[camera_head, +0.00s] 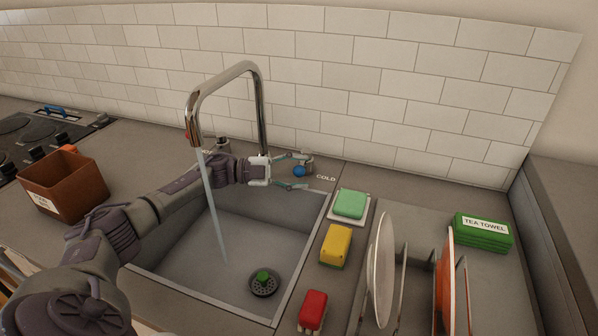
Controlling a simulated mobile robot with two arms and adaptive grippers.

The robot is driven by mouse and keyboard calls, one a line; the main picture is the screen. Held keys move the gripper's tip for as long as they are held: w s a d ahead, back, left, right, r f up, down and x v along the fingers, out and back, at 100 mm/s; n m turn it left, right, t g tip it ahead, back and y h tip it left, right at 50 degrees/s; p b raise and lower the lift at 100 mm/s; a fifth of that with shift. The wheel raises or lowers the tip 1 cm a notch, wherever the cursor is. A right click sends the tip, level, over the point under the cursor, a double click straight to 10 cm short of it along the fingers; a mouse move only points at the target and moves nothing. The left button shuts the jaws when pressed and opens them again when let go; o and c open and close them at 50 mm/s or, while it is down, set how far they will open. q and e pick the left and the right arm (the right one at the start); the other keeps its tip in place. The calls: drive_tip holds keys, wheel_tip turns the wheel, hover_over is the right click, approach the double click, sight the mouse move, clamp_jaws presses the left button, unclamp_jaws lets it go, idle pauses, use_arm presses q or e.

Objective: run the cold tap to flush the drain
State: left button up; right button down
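The chrome tap (262,108) arches over the grey sink (185,248), and a stream of water (213,205) runs from its spout into the basin. The round dark drain (263,288) has a green piece (263,276) on it. The cold handle, with a blue knob (299,171), stands behind the sink by the "COLD" label (326,178). My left gripper (298,172) is open, its fingers on either side of the blue knob; I cannot tell if they touch it. My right gripper is not in view.
A rack holds a white plate (381,268) and an orange plate (445,275). A green tea towel (483,233) lies beyond. A brown caddy (67,184) and hob (30,135) are left.

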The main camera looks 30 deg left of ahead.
use_arm(q)
drive_tip(key=shift+a, duration=0.1)
drive_tip(key=v, duration=1.1)
drive_tip(key=shift+s+a, duration=0.3)
